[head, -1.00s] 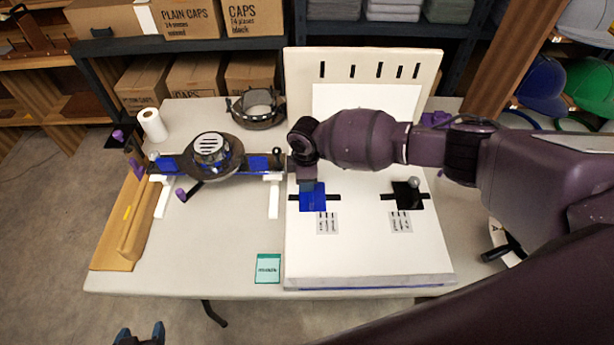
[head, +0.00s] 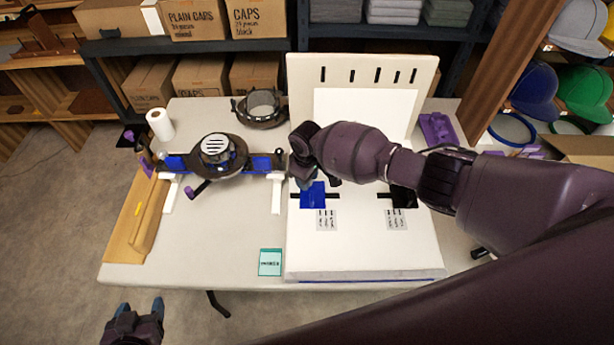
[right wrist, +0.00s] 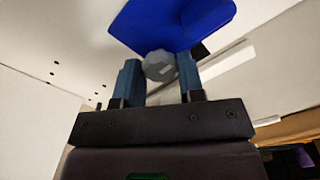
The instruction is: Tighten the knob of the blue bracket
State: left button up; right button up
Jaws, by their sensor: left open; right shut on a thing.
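The blue bracket (head: 313,195) sits in the left slot of the white board (head: 360,255). It also shows in the right wrist view (right wrist: 175,22). Its grey knob (right wrist: 158,66) is between the two blue fingers of my right gripper (right wrist: 160,76), which is shut on it. In the head view my right gripper (head: 304,180) covers the knob from above. My left gripper (head: 140,308) is open and empty, low at the left, in front of the table and away from the board. A black bracket (head: 403,197) sits in the right slot, partly behind my right arm.
A frame with a round black fixture (head: 220,155) stands left of the board. A teal card (head: 270,262) lies near the front edge. A paper roll (head: 160,124) and a ring-shaped part (head: 260,108) stand farther back.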

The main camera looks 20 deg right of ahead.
pick_arm(q)
jog(key=shift+s+f, duration=0.1)
jog(key=shift+s, duration=0.1)
pick_arm(e)
jog(key=o, duration=0.7)
jog(key=shift+c, duration=0.2)
pick_arm(q)
jog(key=shift+s, duration=0.1)
pick_arm(e)
jog(key=shift+r, duration=0.1)
pick_arm(q)
jog(key=shift+w+r+p, duration=0.15)
jog(key=shift+r+p, duration=0.35)
jog(key=shift+r, duration=0.1)
jog(key=shift+w+r+p, duration=0.15)
jog(key=shift+r+p, duration=0.3)
jog(key=shift+r, duration=0.15)
pick_arm(e)
notch_tip(320, 180, up, 11)
jog(key=shift+f, duration=0.2)
pick_arm(q)
jog(key=shift+s+f, duration=0.1)
jog(key=shift+s, duration=0.1)
pick_arm(e)
jog(key=shift+a, duration=0.1)
